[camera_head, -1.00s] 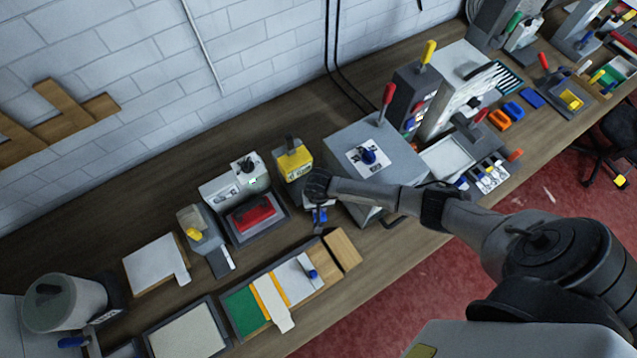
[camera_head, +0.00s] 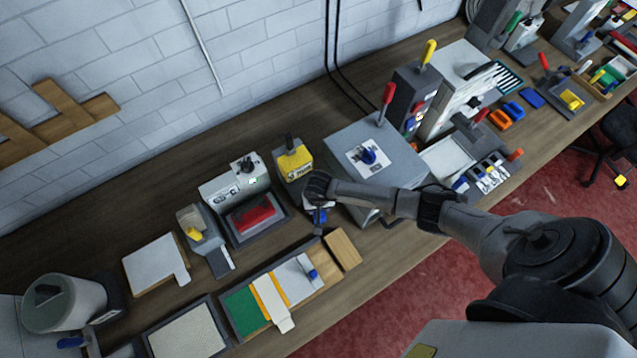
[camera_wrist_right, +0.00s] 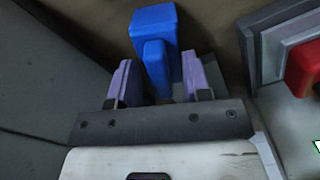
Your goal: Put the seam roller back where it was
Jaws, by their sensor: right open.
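A blue handle (camera_head: 319,215), which looks like the seam roller's, is just below my right gripper (camera_head: 319,202) on the bench in the head view. In the right wrist view the blue handle (camera_wrist_right: 155,45) stands between the two purple finger pads of my right gripper (camera_wrist_right: 158,78). The jaws are open, with a gap showing between the handle and the right pad. The roller end is hidden. My left gripper is out of view.
A grey box (camera_head: 395,165) stands close right of the gripper. A yellow block (camera_head: 294,165) and a machine with a red pad (camera_head: 254,214) are to the left. A board with green, orange and white strips (camera_head: 244,310) lies in front, with another small blue piece (camera_head: 313,274) on it.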

